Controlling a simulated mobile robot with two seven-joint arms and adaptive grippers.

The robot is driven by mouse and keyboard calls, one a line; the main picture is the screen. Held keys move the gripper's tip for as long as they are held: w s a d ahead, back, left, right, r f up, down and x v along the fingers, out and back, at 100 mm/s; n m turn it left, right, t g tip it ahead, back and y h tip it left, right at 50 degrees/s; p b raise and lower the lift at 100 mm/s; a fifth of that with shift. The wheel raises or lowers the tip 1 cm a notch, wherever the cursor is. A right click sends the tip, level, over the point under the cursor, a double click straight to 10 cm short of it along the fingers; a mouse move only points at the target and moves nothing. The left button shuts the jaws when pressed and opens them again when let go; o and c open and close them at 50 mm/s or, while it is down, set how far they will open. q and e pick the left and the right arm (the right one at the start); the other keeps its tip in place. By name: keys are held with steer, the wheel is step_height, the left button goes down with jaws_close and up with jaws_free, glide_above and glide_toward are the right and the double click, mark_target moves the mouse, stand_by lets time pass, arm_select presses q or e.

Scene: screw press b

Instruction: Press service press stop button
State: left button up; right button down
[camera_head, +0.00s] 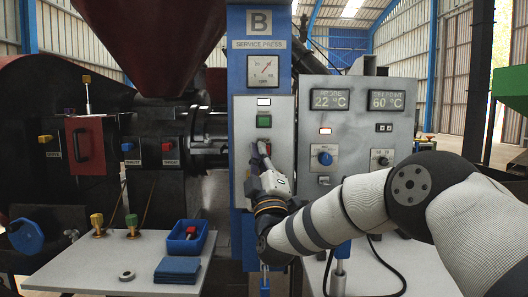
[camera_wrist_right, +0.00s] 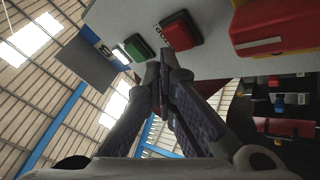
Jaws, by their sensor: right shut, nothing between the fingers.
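The service press panel (camera_head: 285,110) is a pale plate on the blue column under the "B SERVICE PRESS" sign. It carries a green button (camera_head: 263,121); the green button also shows in the right wrist view (camera_wrist_right: 138,48). A red button (camera_wrist_right: 180,30) sits beside the green one in the wrist view; in the head view my gripper mostly covers it. My right gripper (camera_head: 263,149) is shut and empty, its fingertips (camera_wrist_right: 163,56) close to the panel at the red button. I cannot tell whether they touch it. My left gripper is in neither view.
A larger red part (camera_wrist_right: 275,28) projects from the panel near the red button. A grey control box (camera_head: 345,160) with temperature displays stands at right. A side table (camera_head: 110,265) at left bears a blue bin (camera_head: 188,238) and blue pads (camera_head: 178,270).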

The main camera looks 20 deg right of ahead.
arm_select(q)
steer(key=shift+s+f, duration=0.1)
arm_select(e)
steer(key=shift+w+d, duration=0.1)
steer(key=shift+w, duration=0.2)
arm_select(q)
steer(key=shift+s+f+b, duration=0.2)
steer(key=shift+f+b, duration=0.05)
steer(key=shift+b, duration=0.1)
arm_select(e)
steer(key=shift+w+d, duration=0.1)
steer(key=shift+w, duration=0.35)
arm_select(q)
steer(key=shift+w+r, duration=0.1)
arm_select(e)
steer(key=shift+s, duration=0.1)
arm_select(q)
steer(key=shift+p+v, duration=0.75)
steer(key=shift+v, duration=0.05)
arm_select(e)
steer(key=shift+s+a, duration=0.2)
steer(key=shift+s, duration=0.55)
